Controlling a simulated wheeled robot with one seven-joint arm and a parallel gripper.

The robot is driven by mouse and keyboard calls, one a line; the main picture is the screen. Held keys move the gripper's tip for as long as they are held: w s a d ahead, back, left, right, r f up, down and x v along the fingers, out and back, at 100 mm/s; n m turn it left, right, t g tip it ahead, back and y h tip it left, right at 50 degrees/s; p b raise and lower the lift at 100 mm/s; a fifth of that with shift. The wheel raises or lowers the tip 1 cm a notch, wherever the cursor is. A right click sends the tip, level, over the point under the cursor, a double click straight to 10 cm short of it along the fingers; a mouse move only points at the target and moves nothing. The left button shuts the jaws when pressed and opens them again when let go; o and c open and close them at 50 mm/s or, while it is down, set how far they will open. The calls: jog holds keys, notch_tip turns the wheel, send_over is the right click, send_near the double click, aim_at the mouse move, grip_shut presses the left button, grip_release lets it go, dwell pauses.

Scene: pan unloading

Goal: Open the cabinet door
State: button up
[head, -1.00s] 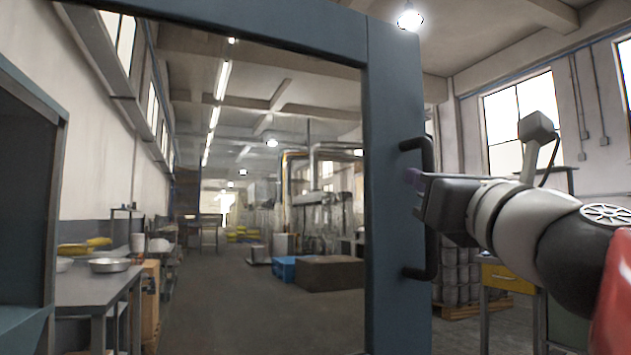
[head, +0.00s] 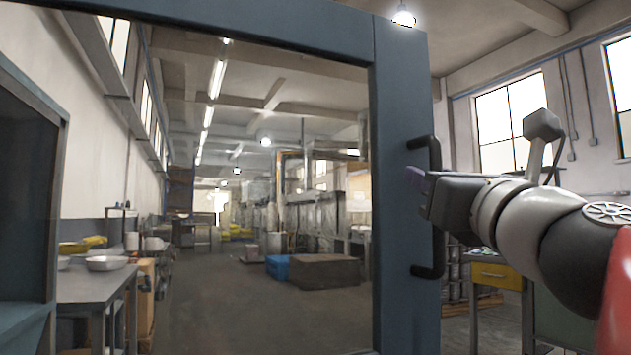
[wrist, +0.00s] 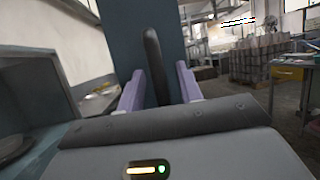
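The cabinet door is a blue-grey frame (head: 403,130) around a clear pane, and it stands swung open across the head view. The cabinet body (head: 60,110) is at the left edge, its inside partly showing. The dark bar handle (head: 431,270) is on the door's right side; it also shows upright in the wrist view (wrist: 152,55). My gripper (head: 418,180) is at the handle's upper part. In the wrist view its purple fingers (wrist: 158,88) are apart on either side of the handle, with a gap at the right finger. Contact at the left finger is unclear.
A round pan or plate (wrist: 14,146) lies inside the cabinet at the left of the wrist view. A grey table (head: 95,284) with bowls stands behind at left. A yellow-drawer workbench (head: 497,275) stands at right. The floor beyond the pane is largely clear.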

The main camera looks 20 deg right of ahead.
jog(key=v, duration=0.8)
jog(key=shift+b, duration=0.3)
dwell(0.3)
